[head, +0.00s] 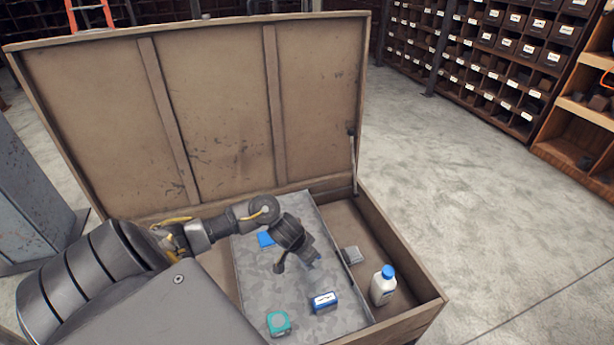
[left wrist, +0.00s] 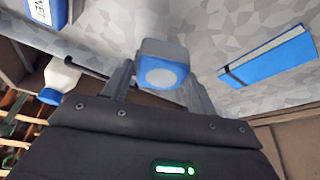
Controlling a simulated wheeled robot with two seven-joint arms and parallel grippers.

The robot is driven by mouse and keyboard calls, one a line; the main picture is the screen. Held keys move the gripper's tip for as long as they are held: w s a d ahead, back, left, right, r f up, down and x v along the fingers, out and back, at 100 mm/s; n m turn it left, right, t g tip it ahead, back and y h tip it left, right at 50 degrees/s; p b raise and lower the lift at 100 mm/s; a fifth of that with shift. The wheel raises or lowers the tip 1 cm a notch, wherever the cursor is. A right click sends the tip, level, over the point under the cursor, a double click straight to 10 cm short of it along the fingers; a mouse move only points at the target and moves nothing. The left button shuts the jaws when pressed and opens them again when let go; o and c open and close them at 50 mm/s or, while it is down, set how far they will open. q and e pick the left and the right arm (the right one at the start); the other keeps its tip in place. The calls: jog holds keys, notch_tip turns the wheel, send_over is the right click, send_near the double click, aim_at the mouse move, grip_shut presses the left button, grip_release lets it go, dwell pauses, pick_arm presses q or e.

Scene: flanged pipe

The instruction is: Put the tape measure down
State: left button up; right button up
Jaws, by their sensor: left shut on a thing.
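My left gripper (head: 312,262) is shut on a small rounded block, apparently the tape measure (left wrist: 163,68), grey-blue with a blue face and a pale disc. In the head view the arm hides most of it, and only a bluish bit shows at the fingertips. It is over the grey mottled surface (head: 260,285) inside the open wooden chest. Whether it touches that surface I cannot tell. A teal device (head: 278,323), also like a tape measure, lies near the front of that surface. My right gripper is not in view.
A blue-and-white box (head: 324,301) and a blue notebook (head: 266,240) lie on the mottled surface. A white bottle with a blue cap (head: 383,289) and a grey block (head: 351,255) are to its right. The chest's raised lid (head: 215,110) stands behind, its front wall (head: 410,320) at lower right.

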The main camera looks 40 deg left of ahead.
pick_arm(q)
jog(key=f, duration=0.1)
jog(key=f+b, duration=0.1)
jog(key=f, duration=0.1)
jog(key=shift+w+a+f, duration=0.15)
jog(key=shift+w+a, duration=0.1)
jog(key=shift+a, duration=0.1)
jog(key=shift+f, duration=0.35)
jog(key=o, duration=1.1)
jog(key=shift+f, duration=0.1)
jog(key=shift+o, duration=0.2)
jog(key=shift+r, duration=0.25)
jog(key=p+v, duration=0.4)
jog(key=v, duration=0.7)
jog(key=shift+s+r, duration=0.25)
jog(key=shift+r, duration=0.1)
